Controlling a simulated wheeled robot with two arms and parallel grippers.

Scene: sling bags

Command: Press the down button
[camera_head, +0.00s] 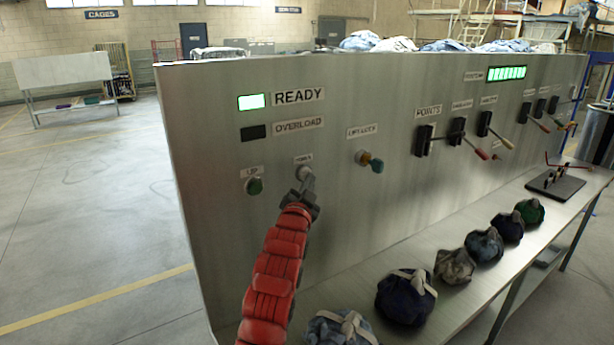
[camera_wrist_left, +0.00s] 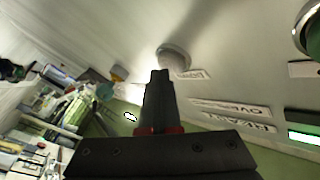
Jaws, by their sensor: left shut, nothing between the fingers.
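In the left wrist view the grey round button (camera_wrist_left: 174,56) lies just beyond the shut fingertips (camera_wrist_left: 160,74). I cannot tell whether they touch it. My right gripper is not in view.
The panel (camera_head: 330,90) carries a lit READY lamp (camera_head: 251,101), a dark OVERLOAD lamp (camera_head: 253,132), a yellow-and-teal knob (camera_head: 370,161) and several levers (camera_head: 485,125). A shelf (camera_head: 395,270) below it holds several tied bags (camera_head: 406,297). The floor at left is open.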

